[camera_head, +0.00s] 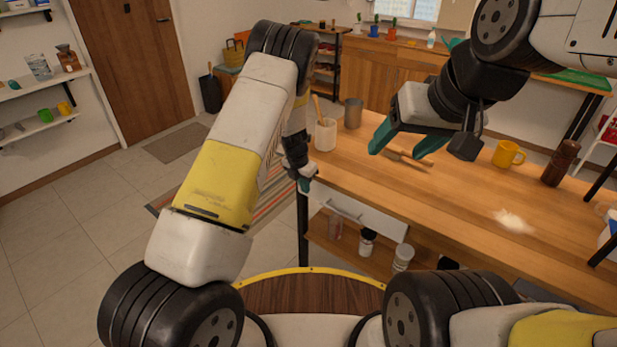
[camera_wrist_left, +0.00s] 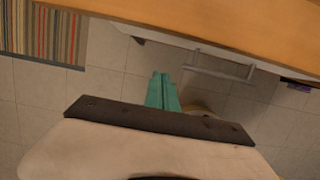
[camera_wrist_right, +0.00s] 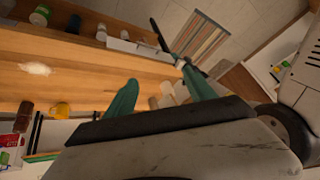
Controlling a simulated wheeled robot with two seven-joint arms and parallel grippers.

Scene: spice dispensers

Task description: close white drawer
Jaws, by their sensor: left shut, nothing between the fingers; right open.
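The white drawer (camera_head: 372,216) sits under the near edge of the wooden table, with a bar handle (camera_head: 345,210) on its front. It also shows in the left wrist view (camera_wrist_left: 205,52), just below the table edge; how far it stands out is hard to tell. My left gripper (camera_head: 305,186) is shut and empty near the drawer's left end; its green fingers (camera_wrist_left: 162,76) point toward the drawer front, left of the handle, apparently apart from it. My right gripper (camera_head: 405,150) is open and empty above the tabletop, away from the drawer.
The wooden table (camera_head: 450,200) carries a utensil crock (camera_head: 326,135), a metal cup (camera_head: 353,113), a yellow mug (camera_head: 508,154), a brown grinder (camera_head: 561,163) and a white powder patch (camera_head: 514,220). Jars (camera_head: 367,242) stand on the shelf below. A striped rug (camera_head: 275,215) lies left of the table.

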